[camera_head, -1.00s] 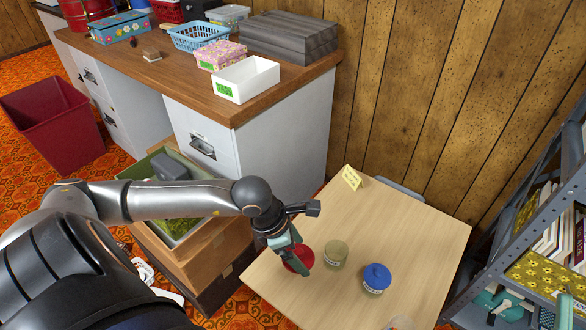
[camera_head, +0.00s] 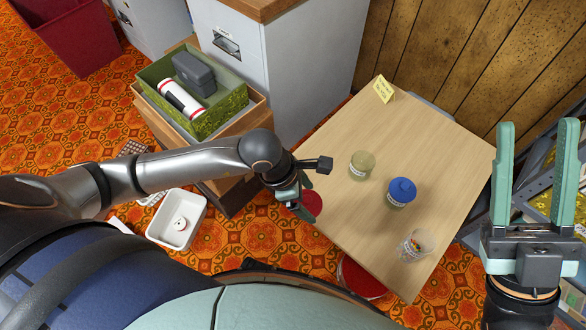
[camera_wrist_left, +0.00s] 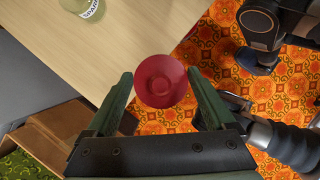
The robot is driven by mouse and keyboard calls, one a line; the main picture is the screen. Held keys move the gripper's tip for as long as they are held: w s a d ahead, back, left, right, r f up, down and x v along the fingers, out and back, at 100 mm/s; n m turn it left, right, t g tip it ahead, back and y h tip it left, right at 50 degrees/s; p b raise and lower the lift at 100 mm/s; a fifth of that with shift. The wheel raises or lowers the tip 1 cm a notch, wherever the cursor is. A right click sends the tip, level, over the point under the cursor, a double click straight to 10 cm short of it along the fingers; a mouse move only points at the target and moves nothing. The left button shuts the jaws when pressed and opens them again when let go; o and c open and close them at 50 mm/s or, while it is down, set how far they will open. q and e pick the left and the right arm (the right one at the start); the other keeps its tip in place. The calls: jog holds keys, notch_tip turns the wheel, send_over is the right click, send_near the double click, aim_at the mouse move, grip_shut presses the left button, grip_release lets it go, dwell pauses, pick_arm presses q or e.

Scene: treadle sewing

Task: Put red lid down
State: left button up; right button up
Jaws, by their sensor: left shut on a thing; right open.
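The red lid (camera_head: 312,203) is at the left edge of the light wooden table (camera_head: 440,150). In the left wrist view the lid (camera_wrist_left: 160,81) lies between the fingertips and overlaps both tabletop and carpet. My left gripper (camera_head: 303,197) is shut on it. Whether the lid touches the table is unclear. An open-looking tan jar (camera_head: 361,166), a jar with a blue lid (camera_head: 402,192) and a clear jar with small colourful contents (camera_head: 416,245) stand on the table. My right gripper (camera_head: 534,128) is open and empty at the far right.
A yellow card (camera_head: 383,89) stands at the table's back corner. A green box (camera_head: 190,95) with a grey case is left of the table, and a white tray (camera_head: 177,219) is on the floor. A metal shelf (camera_head: 540,175) is at right.

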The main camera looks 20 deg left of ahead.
pick_arm(q)
jog(key=w+a+f+b, duration=0.3)
jog(key=w+f, duration=0.1)
jog(key=w, duration=0.5)
jog(key=b, duration=0.3)
send_over(312, 178)
jog(key=s+a, duration=0.1)
notch_tip(312, 178, down, 5)
jog(key=shift+f, duration=0.2)
jog(key=shift+w+f, duration=0.15)
jog(key=shift+f, duration=0.05)
jog(key=shift+a+f+b, duration=0.1)
jog(key=shift+f+b, duration=0.8)
jog(key=shift+f, duration=0.65)
pick_arm(e)
notch_tip(312, 178, down, 8)
jog(key=shift+w+a+f+m, duration=0.15)
jog(key=shift+a+f+m, duration=0.05)
jog(key=shift+a+m, duration=0.25)
pick_arm(q)
jog(key=shift+f, duration=0.2)
jog(key=o, duration=1)
pick_arm(e)
jog(key=shift+f, duration=0.1)
